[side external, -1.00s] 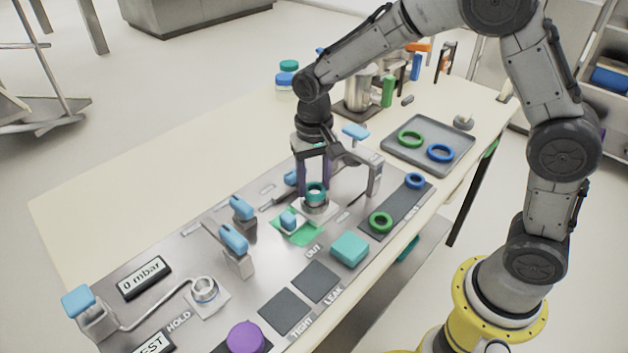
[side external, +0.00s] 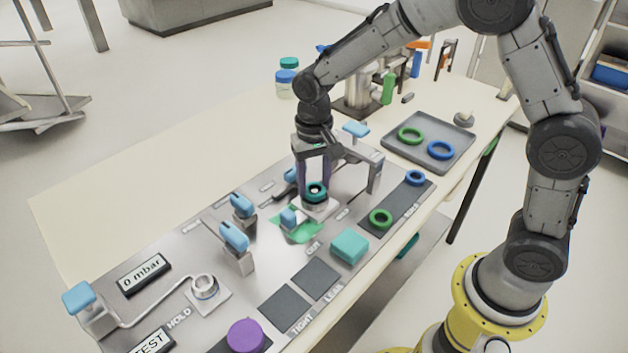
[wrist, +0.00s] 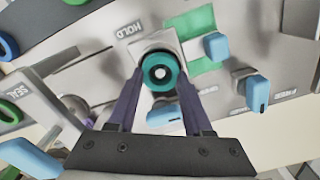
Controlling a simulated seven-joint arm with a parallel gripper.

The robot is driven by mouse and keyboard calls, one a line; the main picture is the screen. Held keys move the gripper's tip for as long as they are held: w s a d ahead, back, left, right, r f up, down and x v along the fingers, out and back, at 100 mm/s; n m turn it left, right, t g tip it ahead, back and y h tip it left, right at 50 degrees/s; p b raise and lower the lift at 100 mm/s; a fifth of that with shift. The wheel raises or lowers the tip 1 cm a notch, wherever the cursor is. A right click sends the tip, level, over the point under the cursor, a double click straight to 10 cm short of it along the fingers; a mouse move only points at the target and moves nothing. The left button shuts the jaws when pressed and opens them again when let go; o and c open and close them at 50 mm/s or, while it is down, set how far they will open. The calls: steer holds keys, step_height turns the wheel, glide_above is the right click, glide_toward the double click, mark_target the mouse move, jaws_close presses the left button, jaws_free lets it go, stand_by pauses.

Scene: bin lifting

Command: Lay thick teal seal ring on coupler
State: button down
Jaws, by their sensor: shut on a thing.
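The thick teal seal ring (side external: 316,191) is between the fingertips of my gripper (side external: 314,187), which is shut on it. The ring lies level directly over the coupler (side external: 320,209), a pale round fitting on a square plate. In the wrist view the teal ring (wrist: 161,71) sits between the two dark fingers of my gripper (wrist: 160,76). The coupler's bright centre shows through the ring's hole, and they look nearly concentric. The ring appears at or just above the coupler's top; I cannot tell whether they touch.
Blue-handled levers (side external: 235,238) stand left of the coupler, and a metal bracket (side external: 375,175) stands to its right. A teal block (side external: 349,247) lies in front. Another fitting (side external: 205,288) with a tube is at front left. A grey tray (side external: 462,152) holds green and blue rings.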

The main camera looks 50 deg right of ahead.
steer(key=shift+f, duration=0.1)
stand_by(0.3)
jaws_free()
stand_by(0.4)
step_height(320, 180, up, 8)
stand_by(1.1)
